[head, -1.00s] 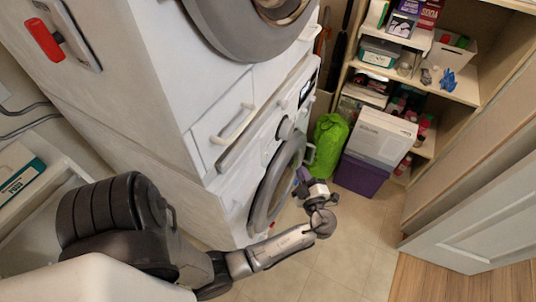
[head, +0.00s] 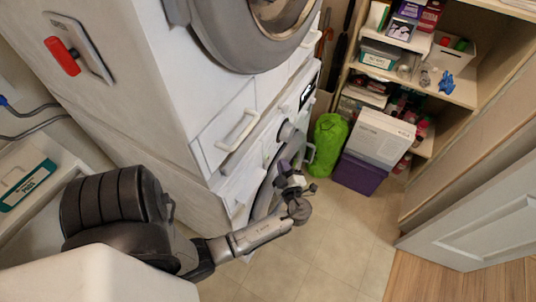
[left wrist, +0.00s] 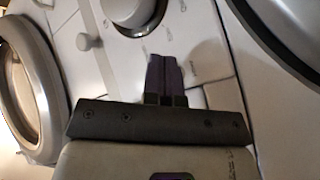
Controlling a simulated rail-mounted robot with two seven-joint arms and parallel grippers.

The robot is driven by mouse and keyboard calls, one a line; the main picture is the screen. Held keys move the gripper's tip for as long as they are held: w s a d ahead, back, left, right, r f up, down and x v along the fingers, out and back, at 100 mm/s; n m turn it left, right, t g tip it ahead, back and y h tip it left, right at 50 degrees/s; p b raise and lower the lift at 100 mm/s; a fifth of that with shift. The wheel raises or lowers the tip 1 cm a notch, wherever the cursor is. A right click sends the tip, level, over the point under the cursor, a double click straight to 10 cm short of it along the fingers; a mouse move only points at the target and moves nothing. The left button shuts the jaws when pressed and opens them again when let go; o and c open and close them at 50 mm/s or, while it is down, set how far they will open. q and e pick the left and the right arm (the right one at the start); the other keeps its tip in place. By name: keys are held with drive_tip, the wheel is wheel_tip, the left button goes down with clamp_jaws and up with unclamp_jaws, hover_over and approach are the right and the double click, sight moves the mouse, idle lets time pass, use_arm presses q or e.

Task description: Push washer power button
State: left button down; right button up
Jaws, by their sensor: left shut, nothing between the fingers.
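The washer (head: 240,185) is the lower white machine of a stack. Its front has a large round dial (head: 286,131), a dark display (head: 307,92) and a round door. My left gripper (head: 284,168) is in front of the washer, below the dial in the head view, and partly covers the door. In the left wrist view its purple fingers (left wrist: 164,76) are together and empty, pointing at a white panel (left wrist: 205,60) with small dark marks. A grey dial (left wrist: 130,10) is beyond the fingertips. I cannot pick out the power button or tell whether the fingertips touch the panel.
Another machine with a round door (head: 250,45) sits on top. A drawer handle (head: 238,127) sticks out between them. A green bag (head: 327,143) and purple bin (head: 358,174) stand beyond the washer. The tiled floor (head: 325,245) is clear.

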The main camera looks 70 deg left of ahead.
sight(268, 157)
use_arm(q)
drive_tip(key=shift+s+a, duration=0.55)
drive_tip(key=shift+a, duration=0.05)
idle(1.0)
idle(0.6)
drive_tip(key=shift+s+a+f+b, duration=0.15)
drive_tip(key=shift+s+a+b, duration=0.1)
drive_tip(key=shift+b, duration=0.35)
drive_tip(key=shift+s+a, duration=0.1)
idle(0.3)
